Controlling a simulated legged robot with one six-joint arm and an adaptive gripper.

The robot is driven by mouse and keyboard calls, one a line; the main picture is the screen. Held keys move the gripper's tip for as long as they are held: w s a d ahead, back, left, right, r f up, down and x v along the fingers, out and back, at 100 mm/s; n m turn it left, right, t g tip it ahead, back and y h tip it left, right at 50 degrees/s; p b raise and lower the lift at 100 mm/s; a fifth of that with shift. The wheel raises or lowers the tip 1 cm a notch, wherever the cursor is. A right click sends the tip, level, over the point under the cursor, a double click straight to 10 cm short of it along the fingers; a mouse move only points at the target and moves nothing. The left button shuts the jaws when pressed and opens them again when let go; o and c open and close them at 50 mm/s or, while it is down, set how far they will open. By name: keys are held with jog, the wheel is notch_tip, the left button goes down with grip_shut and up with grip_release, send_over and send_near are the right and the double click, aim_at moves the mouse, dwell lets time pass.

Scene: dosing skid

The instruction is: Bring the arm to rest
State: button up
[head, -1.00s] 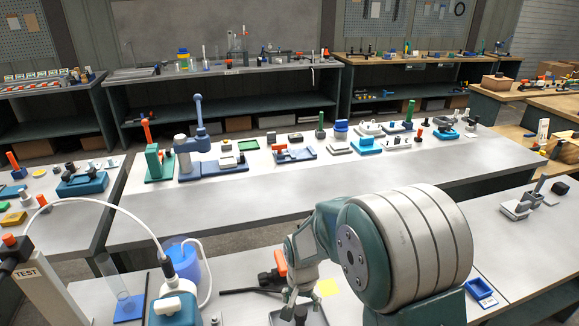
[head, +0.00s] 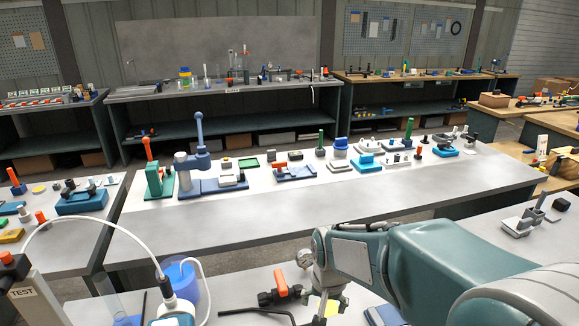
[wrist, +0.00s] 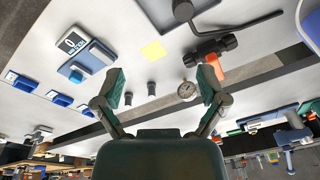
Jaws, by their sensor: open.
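My arm (head: 430,265) reaches in from the lower right of the head view, and its wrist hangs over the near bench. My gripper (wrist: 160,86) shows in the wrist view with its two green-tipped fingers spread wide. It is open, with nothing held between the fingers. In the head view the fingers are hard to make out. Beyond the fingers lies the bench top with a black valve with an orange handle (wrist: 214,52), also in the head view (head: 281,288). A round gauge (wrist: 187,90) shows near the right finger, and two small dark knobs appear between the fingers.
The near bench holds a black bent rod (head: 258,312), a blue beaker (head: 188,276), a tubed bottle (head: 178,304) and a TEST post (head: 28,296) at left. A digital display (wrist: 75,42) and yellow note (wrist: 154,51) lie below my gripper. The middle bench's front strip (head: 260,222) is clear.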

jog(key=s+d+r+n+t, duration=0.1)
jog(key=s+d+r+t, duration=0.1)
jog(key=s+d+r, duration=0.2)
jog(key=s+d+r+n+t, duration=0.1)
jog(key=s+d+r, duration=0.3)
jog(key=s+r, duration=0.4)
jog(key=s+t, duration=0.1)
jog(key=s, duration=0.3)
jog(key=shift+s+d+r+n, duration=0.15)
jog(key=shift+n, duration=0.15)
jog(key=shift+c, duration=0.3)
